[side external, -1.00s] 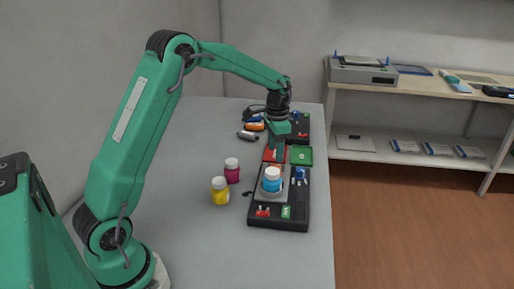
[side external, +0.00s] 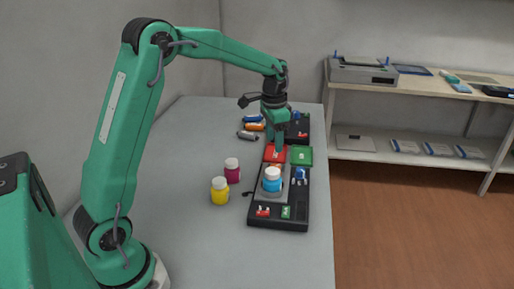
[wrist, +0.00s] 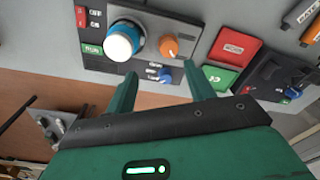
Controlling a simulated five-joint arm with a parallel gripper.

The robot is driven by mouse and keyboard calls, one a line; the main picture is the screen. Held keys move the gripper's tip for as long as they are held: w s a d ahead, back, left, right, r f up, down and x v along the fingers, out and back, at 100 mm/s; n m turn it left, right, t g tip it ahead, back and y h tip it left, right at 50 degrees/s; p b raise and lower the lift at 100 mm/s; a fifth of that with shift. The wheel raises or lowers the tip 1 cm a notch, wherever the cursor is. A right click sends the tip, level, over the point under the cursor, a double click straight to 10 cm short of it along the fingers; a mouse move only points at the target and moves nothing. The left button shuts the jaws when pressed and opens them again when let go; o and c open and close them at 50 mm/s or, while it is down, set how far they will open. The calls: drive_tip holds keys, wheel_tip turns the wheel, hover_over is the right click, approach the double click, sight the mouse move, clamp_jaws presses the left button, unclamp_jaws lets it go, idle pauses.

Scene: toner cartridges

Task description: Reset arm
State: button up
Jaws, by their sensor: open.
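My gripper (side external: 275,137) hangs above the table by the red square (side external: 275,153). In the wrist view my gripper's two green fingers (wrist: 160,80) are apart, with nothing held between them. A blue bottle with a white cap (side external: 272,181) stands on a black control panel (side external: 262,222); the bottle also shows in the wrist view (wrist: 119,43). A yellow bottle (side external: 220,193) and a magenta bottle (side external: 232,173) stand upright on the table left of the panel.
A green square (side external: 301,156) lies beside the red one. Small cartridges (side external: 254,126) lie at the back near a second dark panel (side external: 299,129). The table's left side is clear. A shelf (side external: 420,92) stands to the right.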

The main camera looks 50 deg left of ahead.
drive_tip(key=s+d+r+n+t, duration=0.1)
drive_tip(key=s+d+r, duration=0.3)
drive_tip(key=s+r, duration=0.3)
drive_tip(key=s+d+n+t, duration=0.1)
drive_tip(key=s+d+t, duration=0.1)
drive_tip(key=s, duration=0.7)
drive_tip(key=s+d+r+n+t, duration=0.1)
drive_tip(key=s+d, duration=0.3)
drive_tip(key=s, duration=0.6)
drive_tip(key=shift+n+t, duration=0.3)
drive_tip(key=shift+t, duration=0.2)
